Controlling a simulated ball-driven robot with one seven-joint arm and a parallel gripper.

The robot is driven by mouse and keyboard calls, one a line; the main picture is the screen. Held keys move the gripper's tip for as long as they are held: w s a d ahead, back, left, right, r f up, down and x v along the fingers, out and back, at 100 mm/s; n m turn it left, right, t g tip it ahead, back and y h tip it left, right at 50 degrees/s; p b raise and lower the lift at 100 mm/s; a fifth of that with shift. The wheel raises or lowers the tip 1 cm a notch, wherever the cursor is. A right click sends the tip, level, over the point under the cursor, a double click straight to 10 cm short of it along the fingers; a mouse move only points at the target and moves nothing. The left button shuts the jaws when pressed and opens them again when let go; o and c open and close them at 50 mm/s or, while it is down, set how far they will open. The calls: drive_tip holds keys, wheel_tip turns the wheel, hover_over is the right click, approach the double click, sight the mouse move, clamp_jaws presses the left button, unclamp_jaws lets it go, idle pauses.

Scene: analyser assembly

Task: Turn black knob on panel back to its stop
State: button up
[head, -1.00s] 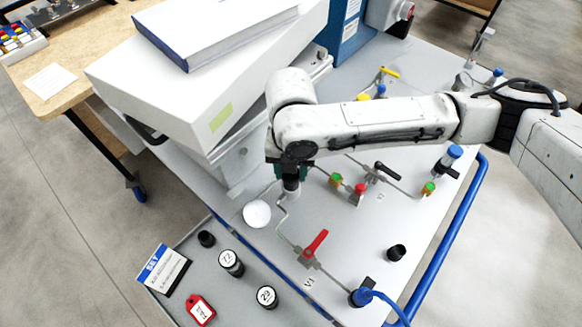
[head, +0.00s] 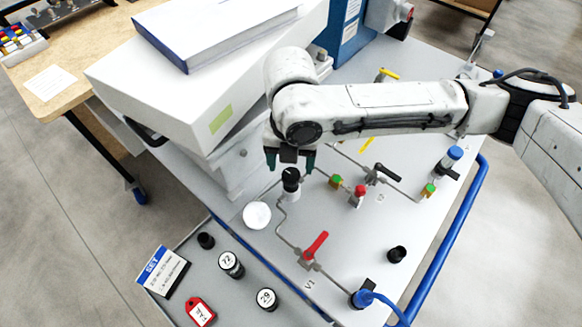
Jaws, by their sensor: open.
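The black knob (head: 291,175) stands on a pale round base on the light grey panel (head: 352,268), beside a bent steel pipe. A small light mark shows on its top. My gripper (head: 290,167) is open, with its dark green fingers pointing down. The fingertips are just above and to either side of the knob's top in the head view. I cannot tell the exact gap between them and the knob. Nothing is held.
A red-handled valve (head: 315,245), a black-handled valve (head: 380,172) and a red button (head: 360,191) stand to the right. A white round cap (head: 257,214) is close by. A large white box (head: 205,80) rises behind to the left. A blue rail (head: 450,240) edges the right.

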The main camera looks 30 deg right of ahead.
sight(291, 175)
wheel_tip(291, 175, up, 7)
idle(0.3)
idle(0.5)
